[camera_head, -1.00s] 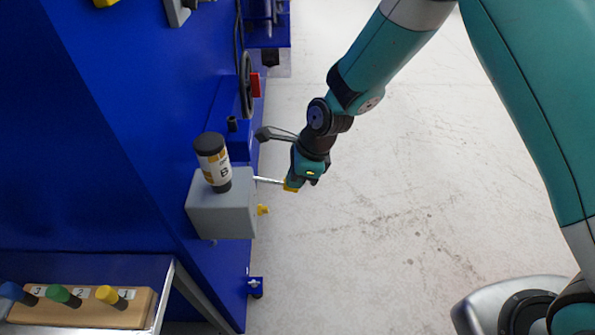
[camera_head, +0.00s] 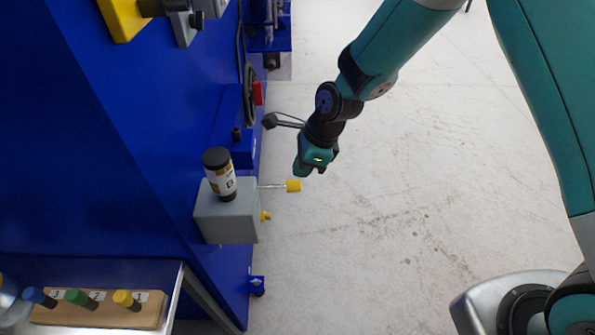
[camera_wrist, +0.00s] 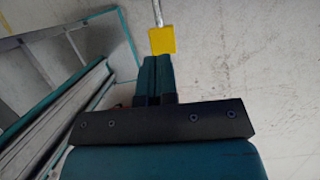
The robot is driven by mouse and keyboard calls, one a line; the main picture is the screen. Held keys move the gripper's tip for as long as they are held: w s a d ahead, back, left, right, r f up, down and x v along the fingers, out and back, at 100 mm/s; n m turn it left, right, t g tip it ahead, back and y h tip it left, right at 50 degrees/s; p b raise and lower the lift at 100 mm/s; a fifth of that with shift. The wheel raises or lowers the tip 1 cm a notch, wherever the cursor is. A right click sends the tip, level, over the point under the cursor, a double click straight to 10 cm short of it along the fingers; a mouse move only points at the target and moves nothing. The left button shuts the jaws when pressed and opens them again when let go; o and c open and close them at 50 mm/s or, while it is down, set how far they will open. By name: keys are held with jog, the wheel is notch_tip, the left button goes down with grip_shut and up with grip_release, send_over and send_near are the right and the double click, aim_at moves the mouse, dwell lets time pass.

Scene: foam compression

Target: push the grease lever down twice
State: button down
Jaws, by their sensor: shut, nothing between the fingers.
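The grease lever is a thin metal rod with a yellow end (camera_head: 293,186), sticking out to the right from a grey box (camera_head: 228,222) on the blue machine. A dark cartridge with a white and orange label (camera_head: 219,174) stands on the box. My gripper (camera_head: 303,173) is shut and empty, just above the yellow end in the head view. In the wrist view the shut fingers (camera_wrist: 157,62) point at the yellow end (camera_wrist: 162,40), right by its edge. I cannot tell whether they touch it.
A small yellow part (camera_head: 265,216) sits on the box's right side below the lever. A wooden block (camera_head: 100,308) with coloured handles lies on a shelf at lower left. A handwheel (camera_head: 250,95) is above.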

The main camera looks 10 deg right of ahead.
jog(key=a+b+v, duration=0.1)
jog(key=v, duration=0.7)
jog(key=shift+r, duration=0.3)
jog(key=shift+d, duration=0.1)
jog(key=s+d+r+n, duration=0.3)
jog(key=s+r+n, duration=0.3)
jog(key=s+n, duration=0.5)
jog(key=s+d+r+n, duration=0.3)
jog(key=s+r+n, duration=0.4)
jog(key=s+n, duration=0.4)
jog(key=n, duration=0.4)
jog(key=shift+d, duration=0.25)
jog(key=shift+s, duration=0.1)
